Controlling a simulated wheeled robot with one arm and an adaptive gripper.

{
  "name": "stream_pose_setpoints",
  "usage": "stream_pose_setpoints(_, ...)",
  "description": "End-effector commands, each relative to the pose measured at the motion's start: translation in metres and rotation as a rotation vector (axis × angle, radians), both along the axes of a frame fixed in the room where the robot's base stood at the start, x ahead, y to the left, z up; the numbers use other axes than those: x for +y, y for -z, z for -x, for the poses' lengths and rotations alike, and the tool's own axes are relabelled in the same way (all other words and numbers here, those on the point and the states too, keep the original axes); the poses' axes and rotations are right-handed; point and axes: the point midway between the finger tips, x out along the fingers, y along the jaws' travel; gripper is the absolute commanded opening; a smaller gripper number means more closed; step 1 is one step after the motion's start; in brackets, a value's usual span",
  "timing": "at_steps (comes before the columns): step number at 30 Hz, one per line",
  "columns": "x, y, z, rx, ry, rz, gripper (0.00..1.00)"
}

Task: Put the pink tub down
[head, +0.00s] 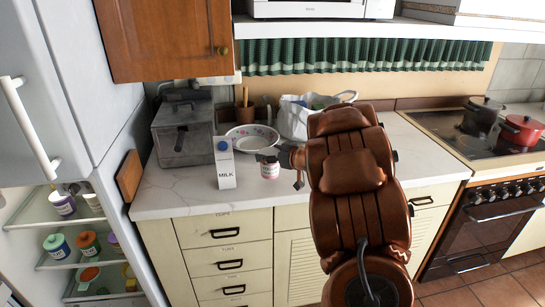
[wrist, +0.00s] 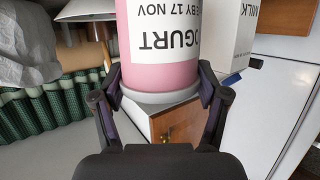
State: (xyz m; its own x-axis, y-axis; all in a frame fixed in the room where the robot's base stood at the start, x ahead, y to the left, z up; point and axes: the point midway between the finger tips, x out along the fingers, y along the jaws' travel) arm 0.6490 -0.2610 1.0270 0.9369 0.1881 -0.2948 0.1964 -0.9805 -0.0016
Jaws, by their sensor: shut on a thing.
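The pink tub (head: 270,171) is a small yogurt pot with a white label, over the worktop just right of the milk carton. In the wrist view the tub (wrist: 160,76) appears upside down, its lettering inverted, with a pale lid at the gripper end. My gripper (head: 281,157) reaches in from the right, its two fingers (wrist: 160,88) closed on either side of the tub near the lid. The tub looks about upright in the head view. I cannot tell whether its base touches the white worktop (head: 200,200).
A milk carton (head: 224,163) stands close left of the tub. A plate (head: 251,138), a white bag (head: 302,120) and a grey metal box (head: 183,128) stand behind. An open fridge (head: 75,220) is at left; a hob with pots (head: 522,131) at right. The front worktop strip is clear.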

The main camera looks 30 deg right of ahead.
Motion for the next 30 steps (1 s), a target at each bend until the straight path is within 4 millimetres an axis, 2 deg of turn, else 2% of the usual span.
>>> stream_pose_setpoints(4,-0.012,0.000,-0.011,-0.001,-0.001,0.003,0.43)
stream_pose_setpoints(13,-0.023,0.003,-0.020,0.002,0.001,0.000,0.43)
stream_pose_setpoints(21,-0.022,0.035,-0.020,0.001,0.000,0.000,0.43)
stream_pose_setpoints(30,-0.022,0.038,-0.020,0.000,0.000,0.002,0.43)
